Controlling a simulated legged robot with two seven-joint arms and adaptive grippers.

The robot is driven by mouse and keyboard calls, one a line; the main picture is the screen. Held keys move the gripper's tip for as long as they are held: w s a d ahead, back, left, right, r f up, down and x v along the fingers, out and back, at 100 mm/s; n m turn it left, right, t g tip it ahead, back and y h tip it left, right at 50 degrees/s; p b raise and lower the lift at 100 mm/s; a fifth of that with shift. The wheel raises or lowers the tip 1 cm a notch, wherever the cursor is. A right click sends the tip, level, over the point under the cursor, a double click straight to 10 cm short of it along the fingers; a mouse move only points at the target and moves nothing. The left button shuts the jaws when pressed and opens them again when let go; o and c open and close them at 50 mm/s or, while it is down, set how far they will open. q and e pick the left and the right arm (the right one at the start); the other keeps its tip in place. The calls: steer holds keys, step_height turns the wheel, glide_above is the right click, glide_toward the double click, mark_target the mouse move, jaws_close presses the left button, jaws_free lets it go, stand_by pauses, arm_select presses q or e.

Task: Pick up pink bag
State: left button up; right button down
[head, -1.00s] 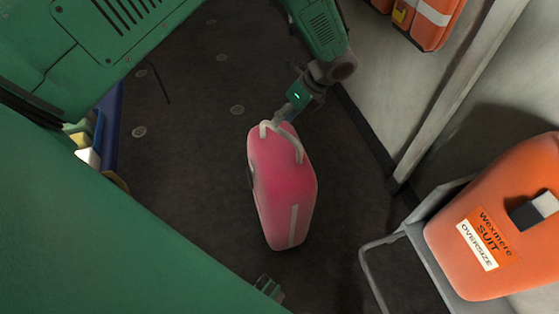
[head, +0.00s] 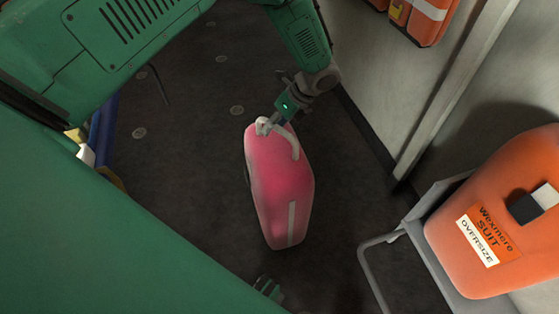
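The pink bag (head: 279,185) stands upright in the middle of the head view, with pale straps and a pale handle on top. My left gripper (head: 264,125) is at the top of the bag, and its fingers look closed around the handle at the upper left. The fingertips are small and partly merge with the pale strap. The bag's underside is hidden, so I cannot tell whether it touches the floor.
An orange suit bag (head: 497,215) labelled "Wexmere SUIT OVERSIZE" rests on a grey metal-framed stand (head: 390,240) at the right. Other orange packs (head: 425,18) hang on the pale wall at the top right. The dark floor (head: 190,170) left of the pink bag is clear.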

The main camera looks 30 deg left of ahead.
arm_select(q)
steer(key=shift+a+f, duration=0.35)
steer(key=shift+a, duration=0.35)
steer(key=shift+c, duration=0.8)
steer(key=c, duration=0.7)
steer(key=shift+d, duration=0.25)
jaws_close()
steer(key=shift+w+d+r, duration=0.1)
steer(key=shift+w+r, duration=0.15)
steer(key=shift+r, duration=0.1)
arm_select(e)
steer(key=shift+a, duration=0.25)
steer(key=shift+r, duration=0.1)
